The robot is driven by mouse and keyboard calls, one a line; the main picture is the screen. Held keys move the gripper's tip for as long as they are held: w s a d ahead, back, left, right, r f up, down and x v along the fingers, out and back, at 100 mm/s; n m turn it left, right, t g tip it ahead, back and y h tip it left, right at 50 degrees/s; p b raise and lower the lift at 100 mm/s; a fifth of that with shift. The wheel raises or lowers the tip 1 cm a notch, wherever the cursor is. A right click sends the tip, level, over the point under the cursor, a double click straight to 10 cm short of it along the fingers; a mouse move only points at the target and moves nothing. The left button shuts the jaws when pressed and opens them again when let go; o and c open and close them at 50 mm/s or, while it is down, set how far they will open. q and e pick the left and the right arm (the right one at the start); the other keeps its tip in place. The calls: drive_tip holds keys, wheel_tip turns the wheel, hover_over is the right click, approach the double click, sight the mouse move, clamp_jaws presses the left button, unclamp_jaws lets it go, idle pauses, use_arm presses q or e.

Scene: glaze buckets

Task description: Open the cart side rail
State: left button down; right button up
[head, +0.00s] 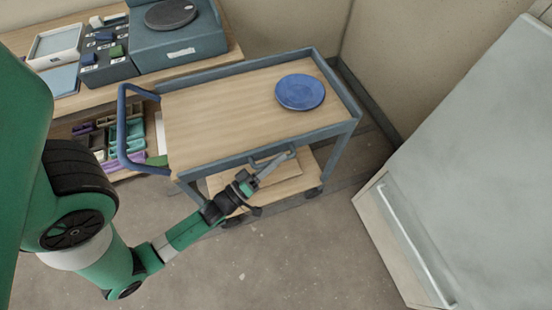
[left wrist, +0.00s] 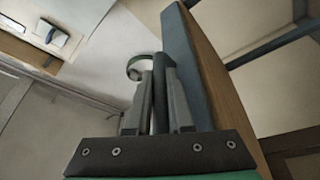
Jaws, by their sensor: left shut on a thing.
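The cart (head: 225,105) has a wooden top and a blue-grey frame. Its near long side carries the side rail (head: 325,134), which looks upright along the top's edge; it also shows in the left wrist view (left wrist: 187,55). A small curved handle (head: 256,163) sticks out from the rail's middle; its hooked end shows in the left wrist view (left wrist: 135,66). My left gripper (head: 278,163) is at this handle, with its fingers shut on a dark bar of it between them. The fingers partly hide the handle. My right gripper is not in view.
A blue plate (head: 300,92) lies on the cart top. A blue push handle (head: 122,125) is at the cart's left end. A bench (head: 70,103) with bins stands behind left. A large pale cabinet (head: 480,150) is at right. The floor in front is clear.

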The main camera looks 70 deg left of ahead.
use_arm(q)
wheel_tip(320, 180, down, 6)
drive_tip(key=d+m+t+h+b, duration=0.1)
drive_tip(key=m+h+b, duration=0.3)
drive_tip(key=m+h, duration=0.6)
drive_tip(key=shift+m+t, duration=0.8)
drive_tip(key=shift+m, duration=5.7)
drive_tip(key=shift+d+h, duration=0.1)
drive_tip(key=shift+h, duration=0.3)
drive_tip(key=c, duration=1.1)
unclamp_jaws()
drive_tip(key=shift+w, duration=0.1)
